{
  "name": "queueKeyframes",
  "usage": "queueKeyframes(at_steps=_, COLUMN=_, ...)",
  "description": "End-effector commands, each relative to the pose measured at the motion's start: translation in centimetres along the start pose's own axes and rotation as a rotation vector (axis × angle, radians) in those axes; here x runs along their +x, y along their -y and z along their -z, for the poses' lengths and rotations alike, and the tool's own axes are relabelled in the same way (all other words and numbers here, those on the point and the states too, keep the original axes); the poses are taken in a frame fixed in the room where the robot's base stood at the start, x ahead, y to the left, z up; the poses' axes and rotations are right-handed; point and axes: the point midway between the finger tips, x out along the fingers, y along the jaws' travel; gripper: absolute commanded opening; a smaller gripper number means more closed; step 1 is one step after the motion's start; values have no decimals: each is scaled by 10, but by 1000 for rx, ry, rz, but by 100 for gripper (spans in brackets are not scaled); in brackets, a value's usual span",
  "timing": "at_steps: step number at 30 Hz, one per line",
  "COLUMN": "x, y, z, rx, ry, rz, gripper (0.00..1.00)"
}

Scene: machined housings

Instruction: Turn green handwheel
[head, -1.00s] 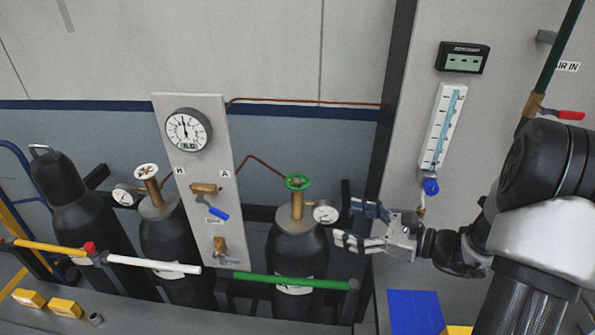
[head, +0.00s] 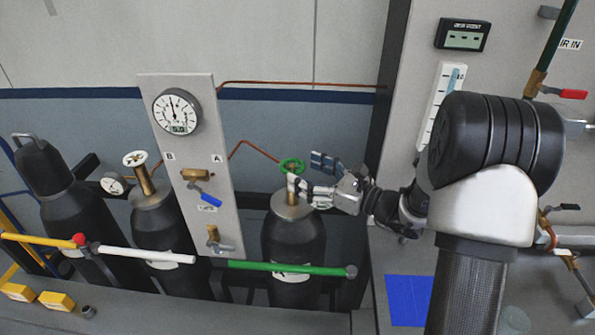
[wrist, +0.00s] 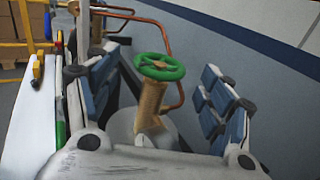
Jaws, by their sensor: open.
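The green handwheel (head: 292,166) sits on top of the brass valve (head: 291,203) of a black gas cylinder (head: 292,245). In the wrist view the green handwheel (wrist: 160,67) and its brass stem (wrist: 151,105) show between my two finger pads. My gripper (head: 308,174) is open and comes in from the right. In the wrist view my gripper (wrist: 155,95) has one finger on each side of the valve, with gaps to both. I cannot tell how far the fingertips are from the wheel in depth.
A white handwheel (head: 134,158) tops the cylinder to the left. A panel (head: 163,93) with a dial gauge (head: 177,112) and a blue-handled valve (head: 207,196) stands between. A green bar (head: 285,269) crosses in front of the cylinder. A copper pipe (head: 255,150) runs behind the wheel.

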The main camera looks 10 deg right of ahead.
Motion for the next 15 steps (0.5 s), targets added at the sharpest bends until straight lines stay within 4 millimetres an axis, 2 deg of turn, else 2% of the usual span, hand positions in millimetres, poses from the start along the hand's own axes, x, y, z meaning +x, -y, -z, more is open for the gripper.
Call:
queueKeyframes(at_steps=3, x=18, y=-1, z=1, rx=-1, ry=-1, rz=-3, gripper=74)
queueKeyframes(at_steps=6, x=26, y=0, z=1, rx=-1, ry=0, rz=-1, gripper=74)
queueKeyframes(at_steps=15, x=31, y=0, z=0, rx=0, ry=-1, rz=0, gripper=74)
